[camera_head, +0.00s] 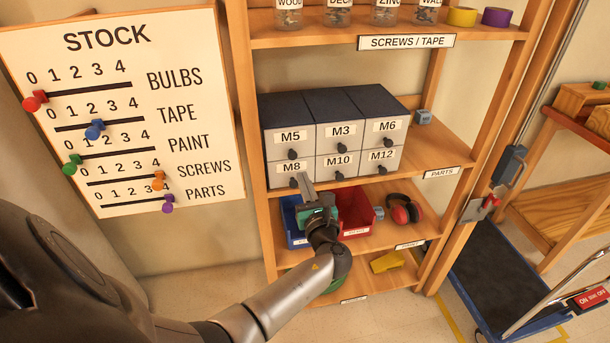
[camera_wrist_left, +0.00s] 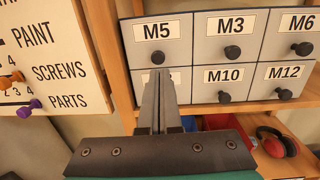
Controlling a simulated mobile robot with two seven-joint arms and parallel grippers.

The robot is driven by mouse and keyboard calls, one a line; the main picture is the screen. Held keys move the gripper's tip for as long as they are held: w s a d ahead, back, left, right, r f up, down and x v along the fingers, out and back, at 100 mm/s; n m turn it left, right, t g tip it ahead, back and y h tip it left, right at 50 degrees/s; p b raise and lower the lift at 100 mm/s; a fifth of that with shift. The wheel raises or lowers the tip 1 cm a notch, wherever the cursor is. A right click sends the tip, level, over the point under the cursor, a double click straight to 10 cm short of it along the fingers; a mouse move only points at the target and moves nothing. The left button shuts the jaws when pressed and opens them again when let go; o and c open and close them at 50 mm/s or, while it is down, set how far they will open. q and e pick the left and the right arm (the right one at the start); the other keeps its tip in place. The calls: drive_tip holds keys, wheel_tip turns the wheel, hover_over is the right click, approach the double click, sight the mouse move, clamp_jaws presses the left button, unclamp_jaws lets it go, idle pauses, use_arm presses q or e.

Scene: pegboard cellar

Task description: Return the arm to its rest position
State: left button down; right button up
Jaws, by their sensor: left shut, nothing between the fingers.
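My left gripper (camera_head: 305,187) is in front of the wooden shelf, at the lower left of a grey drawer cabinet (camera_head: 335,133). Its fingers are together with nothing between them. In the left wrist view the fingertips (camera_wrist_left: 158,76) show below the M5 drawer (camera_wrist_left: 157,42) and cover most of the M8 drawer front. All the visible drawers look closed. I cannot tell whether the fingertips touch the cabinet. My left arm reaches in from the lower left of the head view. My right gripper is not in view.
A blue bin (camera_head: 291,222), a red bin (camera_head: 356,212) and red earmuffs (camera_head: 404,209) sit on the shelf below the cabinet. A stock board (camera_head: 125,110) with coloured pegs hangs at left. A blue cart (camera_head: 500,275) stands at right.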

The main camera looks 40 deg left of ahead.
use_arm(q)
drive_tip(key=v, duration=0.7)
drive_tip(key=shift+f, duration=0.25)
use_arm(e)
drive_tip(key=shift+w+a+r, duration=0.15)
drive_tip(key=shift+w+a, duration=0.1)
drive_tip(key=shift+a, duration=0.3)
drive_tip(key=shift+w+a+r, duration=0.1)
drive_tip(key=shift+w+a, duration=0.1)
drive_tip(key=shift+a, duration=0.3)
